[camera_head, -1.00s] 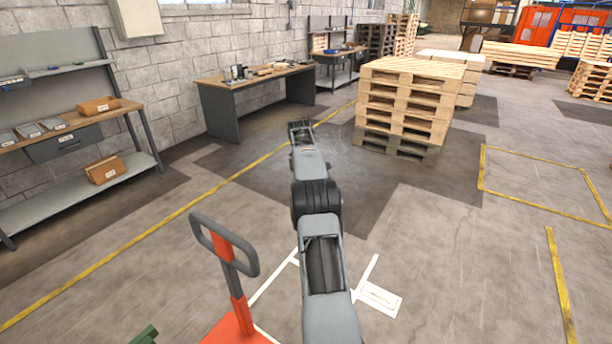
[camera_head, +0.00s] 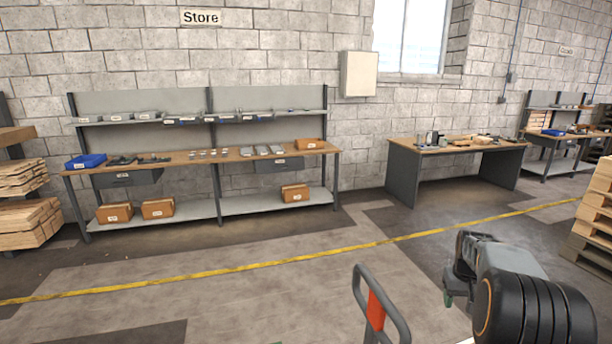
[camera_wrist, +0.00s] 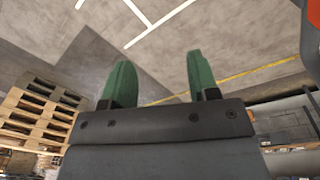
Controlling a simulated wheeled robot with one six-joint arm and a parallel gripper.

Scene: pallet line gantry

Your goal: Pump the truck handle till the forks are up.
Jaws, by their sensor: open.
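The truck handle (camera_head: 380,305) is a grey loop with a red-orange stem. Its top shows at the bottom middle of the head view, close to upright. The truck's body and forks are out of the head view. My gripper (camera_head: 450,292) is to the right of the handle, apart from it, partly hidden by my own wrist. In the wrist view its two green fingers (camera_wrist: 161,78) are spread with nothing between them.
A workbench with shelves (camera_head: 225,156) stands along the wall under the Store sign (camera_head: 201,17). A grey desk (camera_head: 403,170) stands right of it. Stacked pallets (camera_head: 596,225) are at the right edge.

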